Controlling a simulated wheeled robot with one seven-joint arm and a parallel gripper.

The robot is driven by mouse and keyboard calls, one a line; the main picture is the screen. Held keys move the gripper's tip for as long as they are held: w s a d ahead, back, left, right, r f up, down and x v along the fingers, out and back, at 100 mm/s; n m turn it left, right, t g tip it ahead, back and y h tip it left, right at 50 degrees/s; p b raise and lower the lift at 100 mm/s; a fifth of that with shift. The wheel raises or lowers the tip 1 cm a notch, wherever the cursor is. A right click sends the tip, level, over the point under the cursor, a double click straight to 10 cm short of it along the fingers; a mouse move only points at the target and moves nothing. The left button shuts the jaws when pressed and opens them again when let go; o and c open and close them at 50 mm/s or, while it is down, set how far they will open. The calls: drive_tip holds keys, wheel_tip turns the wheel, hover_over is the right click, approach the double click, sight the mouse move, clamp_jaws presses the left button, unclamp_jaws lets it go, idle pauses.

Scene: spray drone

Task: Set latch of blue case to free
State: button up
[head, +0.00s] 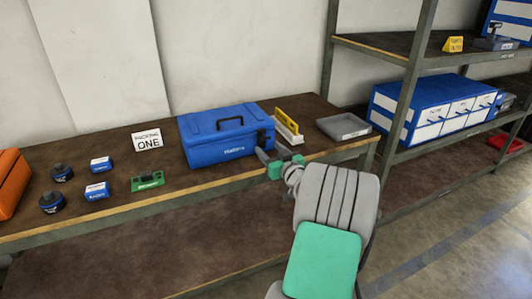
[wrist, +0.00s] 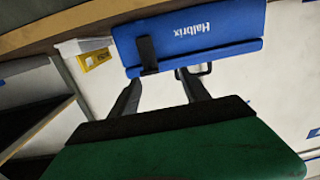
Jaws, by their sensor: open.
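The blue case (head: 213,150) stands closed on the workbench, with its name on the front and a black handle (head: 230,124) on top. In the wrist view the blue case (wrist: 215,32) appears upside down. Its black latch (wrist: 148,55) is on the front near one end and spans the seam between lid and body. My gripper (head: 264,154) is in front of the case's right end. In the wrist view my gripper (wrist: 160,76) is open and empty, its fingertips pointing at the latch end. I cannot tell if a finger touches the latch.
A yellow-and-white item (head: 287,127) stands just right of the case, and a grey tray (head: 343,126) is beyond it. A sign (head: 146,140), a green device (head: 147,181) and small blue boxes lie to the left. A shelf upright (head: 402,95) rises at right.

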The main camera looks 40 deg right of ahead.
sight(266, 138)
drive_tip(key=shift+t+h, duration=0.3)
drive_tip(key=shift+h, duration=0.1)
drive_tip(key=w+d, duration=0.1)
drive_tip(key=w, duration=0.1)
drive_tip(key=w+d, duration=0.1)
drive_tip(key=w, duration=0.1)
drive_tip(key=w+d+p, duration=0.1)
drive_tip(key=w+d, duration=0.1)
drive_tip(key=shift+w+r, duration=0.15)
drive_tip(key=shift+w, duration=0.15)
drive_tip(key=shift+a, duration=0.1)
clamp_jaws()
idle(0.7)
